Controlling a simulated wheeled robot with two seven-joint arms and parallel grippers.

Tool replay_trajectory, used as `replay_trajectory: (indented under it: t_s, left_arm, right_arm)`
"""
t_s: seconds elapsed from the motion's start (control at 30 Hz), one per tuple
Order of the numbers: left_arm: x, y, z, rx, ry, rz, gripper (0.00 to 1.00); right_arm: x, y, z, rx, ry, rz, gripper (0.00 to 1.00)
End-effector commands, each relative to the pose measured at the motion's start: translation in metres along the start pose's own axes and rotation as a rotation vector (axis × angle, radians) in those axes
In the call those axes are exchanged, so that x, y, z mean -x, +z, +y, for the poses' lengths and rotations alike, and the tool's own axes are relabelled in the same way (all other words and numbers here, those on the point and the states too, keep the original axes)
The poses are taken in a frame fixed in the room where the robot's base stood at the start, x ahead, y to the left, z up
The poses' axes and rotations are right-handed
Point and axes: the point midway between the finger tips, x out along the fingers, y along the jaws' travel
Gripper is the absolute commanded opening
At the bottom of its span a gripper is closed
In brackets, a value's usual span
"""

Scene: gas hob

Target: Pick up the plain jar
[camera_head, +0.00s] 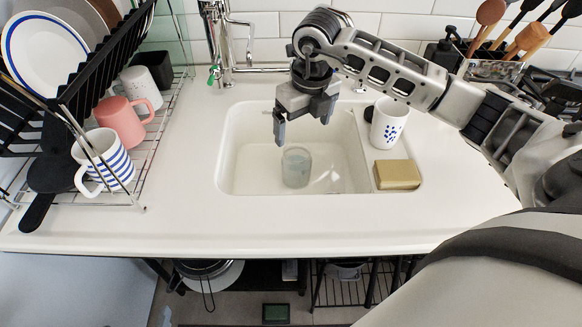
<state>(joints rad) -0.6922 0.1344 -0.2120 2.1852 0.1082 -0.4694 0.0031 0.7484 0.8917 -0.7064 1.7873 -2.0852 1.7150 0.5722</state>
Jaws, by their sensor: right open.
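My left gripper is not in view.
A white mug with blue dots (390,124) and a yellow sponge (397,175) are right of the basin. The tap (221,45) rises behind it. A dish rack (152,150) with mugs and plates stands left. The front counter (270,228) is clear.

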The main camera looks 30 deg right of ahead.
Motion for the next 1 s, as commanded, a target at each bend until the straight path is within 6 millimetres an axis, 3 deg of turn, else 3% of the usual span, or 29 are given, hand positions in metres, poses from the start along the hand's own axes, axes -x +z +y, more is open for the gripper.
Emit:
replay_trajectory:
  t_s: [0.4, 0.67, 1.0]
  left_arm:
    - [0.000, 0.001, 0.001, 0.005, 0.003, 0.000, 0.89]
    - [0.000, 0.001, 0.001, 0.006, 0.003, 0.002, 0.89]
    - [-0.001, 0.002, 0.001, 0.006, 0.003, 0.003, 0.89]
  right_arm:
    - [-0.083, 0.000, 0.001, 0.001, 0.002, 0.005, 0.93]
    - [-0.102, 0.002, 0.000, 0.001, 0.002, 0.002, 0.93]
    - [-0.145, 0.010, -0.002, 0.003, 0.002, 0.002, 0.93]
